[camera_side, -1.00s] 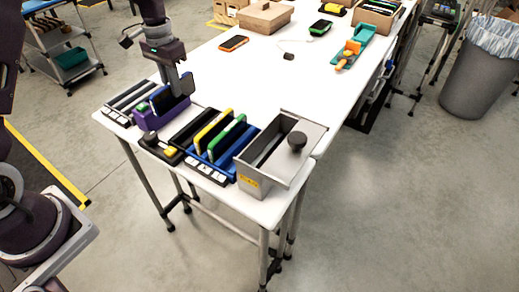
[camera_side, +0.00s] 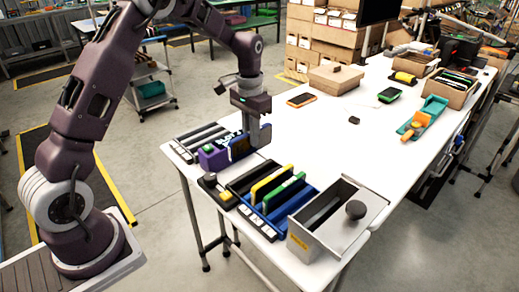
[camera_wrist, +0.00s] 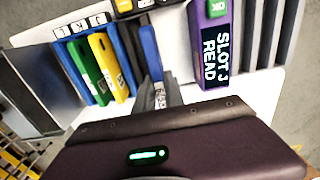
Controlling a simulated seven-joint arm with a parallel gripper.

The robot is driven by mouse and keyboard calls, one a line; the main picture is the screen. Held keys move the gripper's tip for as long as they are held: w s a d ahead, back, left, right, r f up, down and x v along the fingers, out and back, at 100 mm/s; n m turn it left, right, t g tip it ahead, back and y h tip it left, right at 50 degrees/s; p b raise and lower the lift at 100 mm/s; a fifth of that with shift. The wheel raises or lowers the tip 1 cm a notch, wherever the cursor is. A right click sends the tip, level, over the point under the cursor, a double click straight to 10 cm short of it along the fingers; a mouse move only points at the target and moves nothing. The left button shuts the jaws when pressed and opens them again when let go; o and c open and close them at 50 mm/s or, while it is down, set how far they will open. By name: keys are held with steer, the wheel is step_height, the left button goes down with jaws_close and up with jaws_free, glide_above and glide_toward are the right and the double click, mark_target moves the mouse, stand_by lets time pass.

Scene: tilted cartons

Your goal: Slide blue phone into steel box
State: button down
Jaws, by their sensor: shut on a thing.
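The blue phone (camera_side: 265,135) is upright in my gripper (camera_side: 251,140), which is shut on it beside the purple reader (camera_side: 212,158). In the wrist view the phone (camera_wrist: 150,52) shows edge-on between my fingertips (camera_wrist: 163,92), apart from the reader (camera_wrist: 214,45), whose screen says "SLOT J READ". The steel box (camera_side: 305,243) stands at the table's near right corner. Its lid with a dark round knob (camera_side: 355,209) sits to the right side, leaving part of the top open. The box's inside is dark.
A blue rack (camera_side: 276,221) with a yellow phone (camera_side: 272,183) and a green phone (camera_side: 285,192) stands between the reader and the steel box. A dark slotted rack (camera_side: 196,140) lies left of the reader. The table's middle is mostly clear.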

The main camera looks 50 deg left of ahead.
steer(key=s+d+r, duration=0.1)
steer(key=d+r, duration=0.2)
steer(key=d, duration=1.1)
steer(key=d+r, duration=0.3)
steer(key=d, duration=1.1)
steer(key=shift+s+a+f, duration=0.1)
steer(key=shift+a+f, duration=0.05)
steer(key=shift+f, duration=2.85)
steer(key=shift+s+a+f, duration=0.1)
steer(key=shift+a+f, duration=0.05)
steer(key=shift+f, duration=2.85)
steer(key=shift+f, duration=0.3)
steer(key=c, duration=1.3)
jaws_free()
steer(key=shift+c, duration=0.2)
step_height(320, 180, up, 7)
steer(key=shift+r, duration=0.1)
